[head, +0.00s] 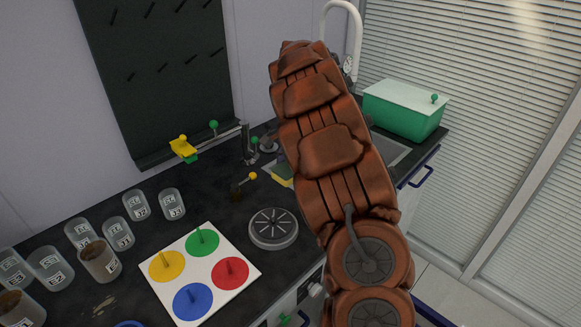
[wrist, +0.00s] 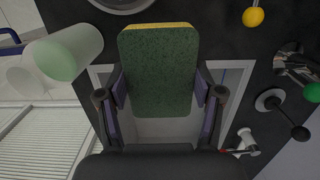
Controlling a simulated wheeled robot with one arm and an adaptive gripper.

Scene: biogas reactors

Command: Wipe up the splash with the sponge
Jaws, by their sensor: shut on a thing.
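The sponge (wrist: 160,70) is green on its broad face with a yellow edge. In the wrist view my gripper (wrist: 161,92) is shut on it, one finger at each side. In the head view only a yellow and green piece of the sponge (head: 282,176) shows beside my brown arm, which hides my gripper. The sponge is near the sink (head: 392,150). A pale brown splash (head: 103,305) lies on the dark counter at the lower left of the head view, well away from the sponge.
Several labelled beakers (head: 80,234) stand left around the splash, some with brown contents. A white board with coloured discs (head: 208,268) and a round grey plate (head: 273,228) lie between splash and sponge. A green box (head: 404,112) stands behind the sink, beside a white tap (head: 355,30).

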